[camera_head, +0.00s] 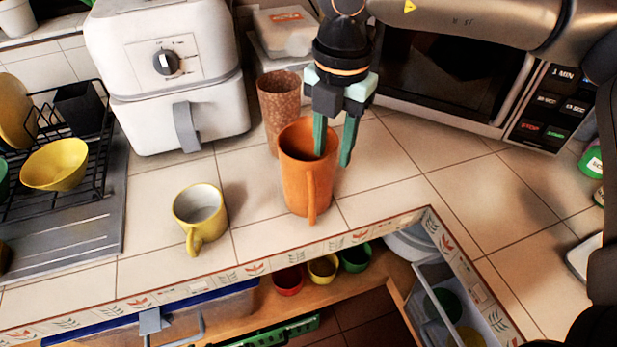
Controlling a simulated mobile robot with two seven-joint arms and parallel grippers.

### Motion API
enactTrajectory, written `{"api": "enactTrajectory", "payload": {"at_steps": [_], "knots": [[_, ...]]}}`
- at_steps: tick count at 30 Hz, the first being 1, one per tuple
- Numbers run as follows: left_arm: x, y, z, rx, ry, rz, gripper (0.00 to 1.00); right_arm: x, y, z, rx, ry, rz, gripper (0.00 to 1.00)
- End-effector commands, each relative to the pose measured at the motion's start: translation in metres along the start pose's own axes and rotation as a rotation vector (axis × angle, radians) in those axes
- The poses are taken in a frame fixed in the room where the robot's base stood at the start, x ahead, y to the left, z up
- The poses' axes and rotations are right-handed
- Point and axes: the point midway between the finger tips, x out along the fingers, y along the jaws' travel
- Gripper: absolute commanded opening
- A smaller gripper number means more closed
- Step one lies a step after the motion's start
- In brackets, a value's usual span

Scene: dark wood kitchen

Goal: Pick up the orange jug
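The orange jug (296,187) stands upright on the tiled counter, its handle facing the front edge. My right gripper (333,158) comes down from above at the jug's right rim. Its two green fingers are apart: one reaches inside the jug's mouth, the other hangs outside the right wall. A gap shows between the fingers, and I see no firm grip on the wall. My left gripper is not in view.
A brown patterned cup (277,103) stands close behind the jug. A yellow mug (200,217) is to the left, with a white air fryer (180,75) behind it. A microwave (455,80) is at the back right. Counter (390,180) right of the jug is clear.

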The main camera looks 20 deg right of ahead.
Motion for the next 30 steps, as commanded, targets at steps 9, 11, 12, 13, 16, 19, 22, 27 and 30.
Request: {"api": "enactTrajectory", "payload": {"at_steps": [9, 11, 12, 13, 16, 19, 22, 27, 30], "knots": [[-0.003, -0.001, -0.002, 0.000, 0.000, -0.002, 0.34, 0.029, -0.001, -0.001, -0.003, 0.001, -0.003, 0.39], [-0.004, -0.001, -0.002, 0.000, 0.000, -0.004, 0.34, 0.039, -0.002, -0.002, -0.003, 0.002, -0.003, 0.39], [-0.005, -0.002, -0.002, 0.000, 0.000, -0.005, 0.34, 0.045, -0.002, -0.003, -0.003, 0.002, -0.002, 0.39], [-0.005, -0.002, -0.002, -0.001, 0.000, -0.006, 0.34, 0.050, -0.002, -0.003, -0.003, 0.002, -0.002, 0.39], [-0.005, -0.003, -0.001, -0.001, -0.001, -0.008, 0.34, 0.062, -0.001, -0.003, -0.002, 0.002, -0.001, 0.39], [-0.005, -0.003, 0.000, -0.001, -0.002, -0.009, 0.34, 0.067, -0.001, -0.003, -0.002, 0.002, 0.000, 0.39], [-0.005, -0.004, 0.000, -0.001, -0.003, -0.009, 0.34, 0.068, -0.001, -0.003, -0.002, 0.001, 0.001, 0.39], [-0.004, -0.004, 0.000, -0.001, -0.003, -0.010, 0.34, 0.068, -0.001, -0.003, -0.002, 0.001, 0.001, 0.31], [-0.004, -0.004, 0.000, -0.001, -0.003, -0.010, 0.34, 0.067, -0.001, -0.002, -0.002, 0.001, 0.001, 0.19]]}}
